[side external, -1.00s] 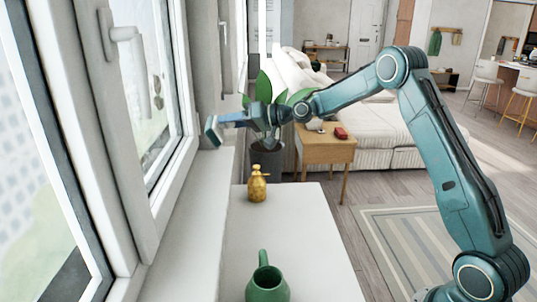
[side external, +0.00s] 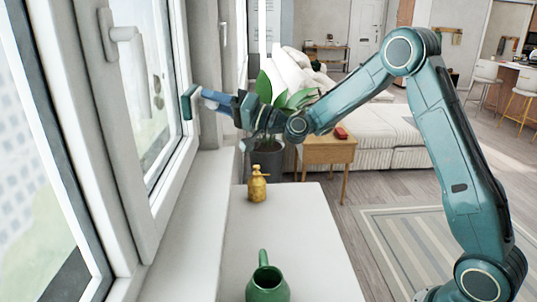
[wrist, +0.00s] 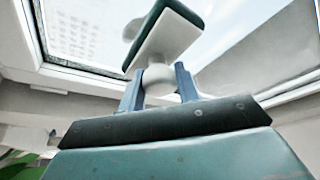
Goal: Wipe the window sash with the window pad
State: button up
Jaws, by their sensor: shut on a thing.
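My gripper (side external: 212,100) is shut on the white knob-like grip of the window pad. The window pad (side external: 187,103) has a dark green face and a pale backing, and it is tilted towards the window. In the wrist view the pad (wrist: 168,36) stands beyond the blue fingers (wrist: 158,80), seen against the bright glass. The white window sash (side external: 172,172) frames the pane at the left. The pad is right beside the sash's far upright; I cannot tell whether they touch. The pad's green face is mostly hidden in both views.
A window handle (side external: 125,38) juts from the frame. Below is the sill (side external: 200,205), clear along its length. A potted plant (side external: 268,160) stands behind my gripper.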

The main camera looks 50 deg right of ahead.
aim_at(200, 105)
jog(key=shift+a, duration=0.1)
jog(key=shift+w+a, duration=2)
jog(key=shift+w, duration=0.1)
jog(key=shift+w+a, duration=0.7)
dwell(0.3)
jog(key=shift+w+d, duration=1.25)
jog(key=shift+d, duration=0.15)
jog(key=shift+w, duration=0.1)
jog(key=shift+w+d, duration=1.2)
jog(key=shift+w, duration=0.15)
jog(key=shift+w+d, duration=0.1)
jog(key=shift+w+d, duration=1.15)
jog(key=shift+d, duration=0.15)
